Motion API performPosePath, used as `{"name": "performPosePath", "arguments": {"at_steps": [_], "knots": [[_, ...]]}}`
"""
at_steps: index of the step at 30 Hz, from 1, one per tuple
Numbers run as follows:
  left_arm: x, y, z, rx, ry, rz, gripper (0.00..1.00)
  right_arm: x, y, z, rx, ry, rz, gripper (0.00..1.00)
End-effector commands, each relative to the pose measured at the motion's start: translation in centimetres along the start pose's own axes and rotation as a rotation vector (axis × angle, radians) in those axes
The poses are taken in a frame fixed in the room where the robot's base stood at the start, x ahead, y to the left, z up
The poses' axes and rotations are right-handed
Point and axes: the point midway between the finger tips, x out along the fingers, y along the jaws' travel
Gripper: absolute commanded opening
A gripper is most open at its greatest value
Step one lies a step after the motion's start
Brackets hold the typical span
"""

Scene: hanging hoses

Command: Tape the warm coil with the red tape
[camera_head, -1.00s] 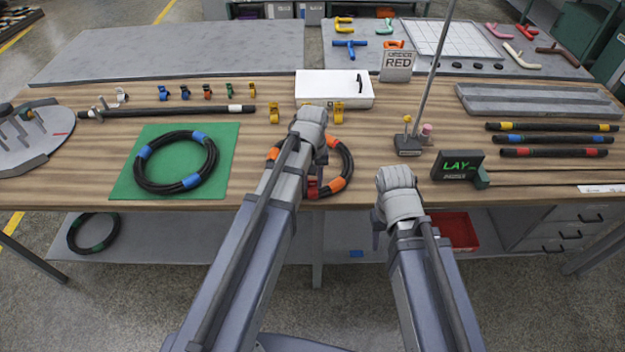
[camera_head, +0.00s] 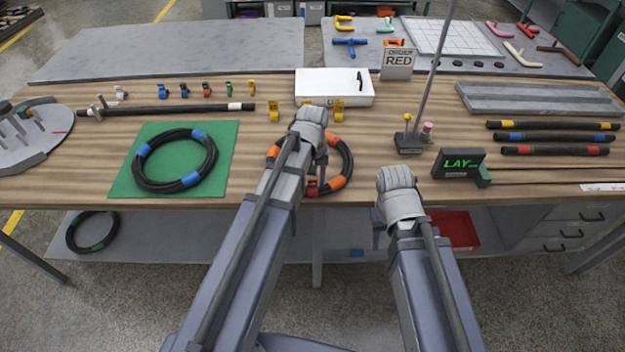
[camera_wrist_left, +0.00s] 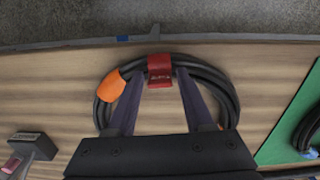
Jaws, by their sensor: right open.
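The warm coil, a black coil with orange bands (camera_head: 347,165), lies at the front middle of the table, partly hidden by my left arm. In the left wrist view it shows as black loops (camera_wrist_left: 215,85) with an orange band (camera_wrist_left: 111,86). A red tape piece with small lettering (camera_wrist_left: 160,70) sits on the coil's near-edge side; it shows as a red patch in the head view (camera_head: 312,188). My left gripper (camera_wrist_left: 162,78) is over the coil, fingers apart on either side of the red piece; contact is unclear. My right gripper (camera_head: 376,232) is open and empty at the table's front edge.
A blue-banded coil (camera_head: 210,160) lies on a green mat (camera_head: 122,188) to the left. A white box (camera_head: 330,88), a RED sign (camera_head: 397,62), a rod stand (camera_head: 408,143) and a LAY display (camera_head: 458,163) surround the middle.

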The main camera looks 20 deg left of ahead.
Motion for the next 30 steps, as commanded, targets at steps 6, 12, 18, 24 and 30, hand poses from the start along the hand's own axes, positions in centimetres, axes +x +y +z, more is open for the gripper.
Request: {"name": "performPosePath", "arguments": {"at_steps": [6,12,18,24,30], "knots": [[0.0,0.0,0.0,0.000,0.000,0.000,0.70,0.0,0.0,0.0,0.000,0.000,0.000,0.50],[-0.1,0.0,0.0,0.000,0.000,0.000,0.70,-0.1,0.0,0.0,0.000,0.000,0.000,0.50],[-0.9,0.0,0.0,0.000,0.000,0.000,0.70,-0.9,0.1,0.1,0.000,0.000,0.000,0.50],[-3.0,0.0,0.0,0.000,0.000,0.000,0.70,-3.0,0.3,0.2,0.000,0.000,0.000,0.50],[-5.7,0.0,0.0,0.000,0.000,0.000,0.70,-5.7,0.5,0.3,0.000,0.000,0.000,0.50]]}}
